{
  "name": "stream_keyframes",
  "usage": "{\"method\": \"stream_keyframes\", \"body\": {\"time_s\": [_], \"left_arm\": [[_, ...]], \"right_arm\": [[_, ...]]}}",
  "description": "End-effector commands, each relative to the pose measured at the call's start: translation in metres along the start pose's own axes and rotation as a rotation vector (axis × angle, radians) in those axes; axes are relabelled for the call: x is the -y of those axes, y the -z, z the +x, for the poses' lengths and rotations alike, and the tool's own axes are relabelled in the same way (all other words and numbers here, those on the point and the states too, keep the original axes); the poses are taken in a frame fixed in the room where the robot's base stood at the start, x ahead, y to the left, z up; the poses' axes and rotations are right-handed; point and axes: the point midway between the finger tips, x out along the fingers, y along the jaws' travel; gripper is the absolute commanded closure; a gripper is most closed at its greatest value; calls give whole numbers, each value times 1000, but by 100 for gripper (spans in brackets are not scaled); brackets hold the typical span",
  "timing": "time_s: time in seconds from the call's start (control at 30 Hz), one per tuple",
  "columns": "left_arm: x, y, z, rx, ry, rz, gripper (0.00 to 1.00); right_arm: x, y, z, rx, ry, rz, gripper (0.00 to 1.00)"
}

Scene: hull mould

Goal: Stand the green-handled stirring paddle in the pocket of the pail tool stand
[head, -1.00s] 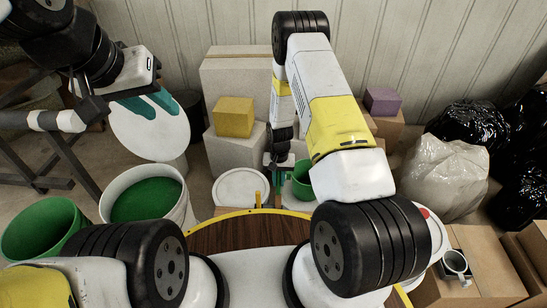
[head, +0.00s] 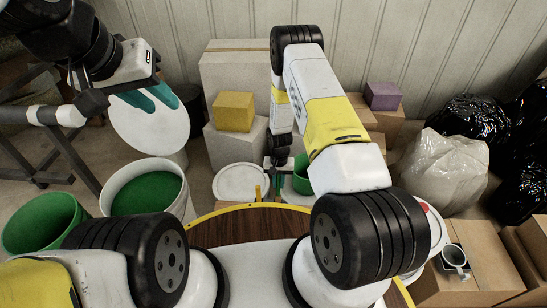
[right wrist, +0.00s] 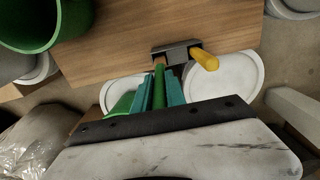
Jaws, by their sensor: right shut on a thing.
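The green-handled paddle shows its green handle (right wrist: 159,88) between the teal fingers of my right gripper (right wrist: 160,92), with a brownish end past the fingertips. My right gripper is shut on the handle; it also shows in the head view (head: 279,181). The dark grey tool stand (right wrist: 176,53) is just past the paddle's end in the wrist view. A yellow-handled tool (right wrist: 204,59) stands at its right side. Whether the paddle's end is inside the pocket or only beside it, I cannot tell. My left gripper (head: 147,101) has its teal fingers apart and is empty, at the upper left.
A round wooden table (head: 240,232) with a yellow rim lies below my arms. A green bucket (head: 301,175) and white lid (head: 241,181) are near my right gripper. A white pail (head: 118,178) with green inside stands left. Boxes (head: 236,78) stand behind, bags (head: 446,165) right.

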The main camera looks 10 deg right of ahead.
Motion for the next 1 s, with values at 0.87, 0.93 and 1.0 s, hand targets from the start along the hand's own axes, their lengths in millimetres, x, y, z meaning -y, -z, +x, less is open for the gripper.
{"method": "stream_keyframes", "body": {"time_s": [0.87,0.93,1.0], "left_arm": [[0,0,0,0,0,0,68],[0,0,0,0,0,0,68],[0,0,0,0,0,0,68]], "right_arm": [[0,0,22,-1,0,-1,64],[0,0,22,-1,0,-1,59],[0,0,22,-1,0,-1,59]]}}
